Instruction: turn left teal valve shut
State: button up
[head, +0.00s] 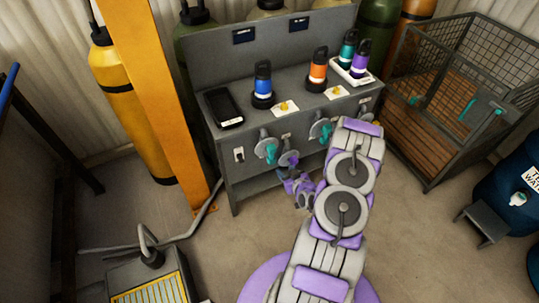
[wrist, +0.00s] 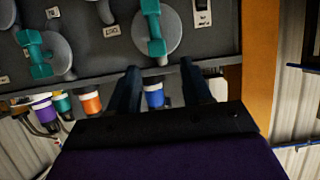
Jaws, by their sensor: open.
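The left teal valve (head: 270,152) is on the front of the grey bench, on a round grey plate, right of a white switch. In the wrist view, which shows the bench upside down, its teal handle (wrist: 152,25) stands upright in the picture. My gripper (wrist: 158,80) is open and empty, its two dark fingers pointing toward that valve with a gap between them and the handle. In the head view my gripper (head: 290,172) is low in front of the bench, just below and right of the valve. The arm partly hides the fingers there.
A second teal valve (head: 325,131) is to the right. A yellow post (head: 165,100) stands left; a mesh cage (head: 455,90) stands right.

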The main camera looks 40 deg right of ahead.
aim_at(273, 155)
jog(key=b+x, duration=0.2)
jog(key=x, duration=1)
jog(key=shift+f+b, duration=0.15)
jog(key=shift+b, duration=0.2)
jog(key=w+d, duration=0.1)
jog(key=w+d+f, duration=0.1)
jog(key=w, duration=0.1)
jog(key=w+d+f+b, duration=0.1)
jog(key=shift+w+f, duration=0.15)
jog(key=shift+w+a+r, duration=0.15)
jog(key=shift+a+r, duration=0.05)
jog(key=shift+a, duration=0.45)
jog(key=shift+d+f, duration=0.1)
jog(key=shift+d, duration=0.3)
jog(key=c, duration=0.6)
jog(key=shift+a, duration=0.1)
grip_shut()
